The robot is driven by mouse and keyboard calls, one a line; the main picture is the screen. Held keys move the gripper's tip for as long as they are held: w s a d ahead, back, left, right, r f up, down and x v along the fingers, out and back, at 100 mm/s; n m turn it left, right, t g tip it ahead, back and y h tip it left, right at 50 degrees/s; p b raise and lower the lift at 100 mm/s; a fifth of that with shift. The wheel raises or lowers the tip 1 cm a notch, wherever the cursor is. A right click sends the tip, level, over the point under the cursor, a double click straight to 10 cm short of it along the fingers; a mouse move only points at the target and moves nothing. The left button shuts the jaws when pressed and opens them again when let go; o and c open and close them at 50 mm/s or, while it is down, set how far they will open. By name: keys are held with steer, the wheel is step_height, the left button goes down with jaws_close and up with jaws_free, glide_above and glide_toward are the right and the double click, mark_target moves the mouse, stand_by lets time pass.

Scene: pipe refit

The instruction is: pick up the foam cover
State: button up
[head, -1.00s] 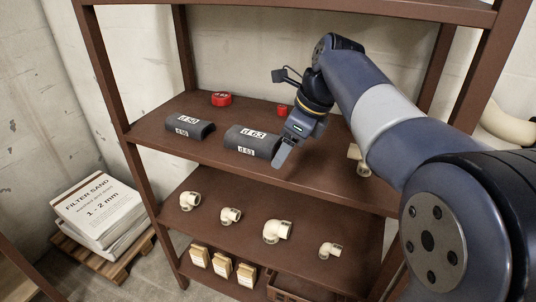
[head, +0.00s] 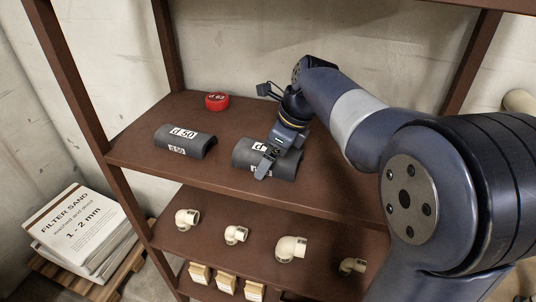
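Two dark grey half-round foam covers lie on the brown middle shelf (head: 140,140). The left foam cover (head: 196,146) carries "d 50" labels and lies free. The right foam cover (head: 285,168) carries labels that read "d 63" in the earlier frame and are now partly hidden. My gripper (head: 265,164) is at this right cover, its fingers pointing down in front of its middle. In this single view I cannot tell whether the fingers touch the cover or how wide they stand.
A red "d 63" roll (head: 217,101) lies behind the covers. Several cream pipe elbows (head: 291,248) stand on the shelf below, with small boxes (head: 226,283) lower down. Shelf posts (head: 70,75) flank the space. Filter sand bags (head: 80,230) lie on a pallet at left.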

steer(key=shift+c, duration=0.4)
steer(key=c, duration=1.1)
steer(key=shift+o, duration=0.2)
